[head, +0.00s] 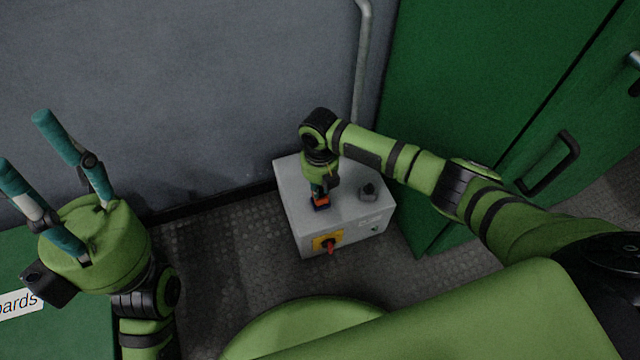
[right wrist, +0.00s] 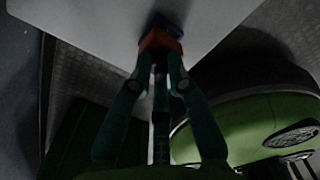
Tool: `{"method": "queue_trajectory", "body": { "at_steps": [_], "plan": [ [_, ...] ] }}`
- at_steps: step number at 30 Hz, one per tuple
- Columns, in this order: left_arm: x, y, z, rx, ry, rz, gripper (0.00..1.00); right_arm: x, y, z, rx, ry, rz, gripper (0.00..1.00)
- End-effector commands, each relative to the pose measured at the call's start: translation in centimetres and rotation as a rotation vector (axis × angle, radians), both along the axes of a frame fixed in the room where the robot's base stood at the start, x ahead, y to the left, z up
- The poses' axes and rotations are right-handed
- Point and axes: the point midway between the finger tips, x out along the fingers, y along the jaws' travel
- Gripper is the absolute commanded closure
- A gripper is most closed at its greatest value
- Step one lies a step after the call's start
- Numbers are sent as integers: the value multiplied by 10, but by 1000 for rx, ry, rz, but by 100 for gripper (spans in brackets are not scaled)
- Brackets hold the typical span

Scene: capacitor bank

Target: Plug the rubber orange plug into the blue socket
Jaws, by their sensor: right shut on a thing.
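The orange plug (head: 321,201) is at the top of the grey box, between the fingers of my right gripper (head: 318,190). The blue socket (head: 320,208) shows as a dark blue edge right at the plug. In the right wrist view, my right gripper (right wrist: 160,62) is shut on the orange plug (right wrist: 160,41), and the blue socket (right wrist: 166,22) lies directly beyond it. The plug touches or nearly touches the socket; how deep it sits I cannot tell. My left gripper (head: 24,146) is open and empty at the left, its fingers pointing up, far from the box.
The grey box (head: 287,190) stands on the tiled floor by the wall. It has a dark knob (head: 369,191) on top and a red switch on a yellow plate (head: 328,241) in front. A green cabinet (head: 470,90) stands at the right, and a pipe (head: 363,60) runs down the wall.

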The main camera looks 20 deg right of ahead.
Motion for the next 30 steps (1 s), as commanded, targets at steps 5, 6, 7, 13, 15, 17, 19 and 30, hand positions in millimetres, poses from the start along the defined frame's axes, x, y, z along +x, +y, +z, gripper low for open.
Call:
{"method": "queue_trajectory", "body": {
  "at_steps": [5,6,7,13,15,17,19,30],
  "plan": [
    [0,0,2,0,0,0,58,0,0,0,0,0,0,100],
    [0,0,2,0,0,0,58,0,0,0,0,0,0,100],
    [0,0,2,0,0,0,58,0,0,0,0,0,0,100],
    [0,0,1,0,1,0,58,0,0,-1,0,0,0,100],
    [0,0,1,0,1,0,58,0,0,-2,0,0,0,100],
    [0,0,0,0,1,0,58,0,0,-3,0,0,0,100],
    [0,0,-1,0,1,0,58,0,0,-4,0,0,0,100],
    [0,0,-5,0,1,0,58,0,0,-12,0,0,1,100]
  ]
}}
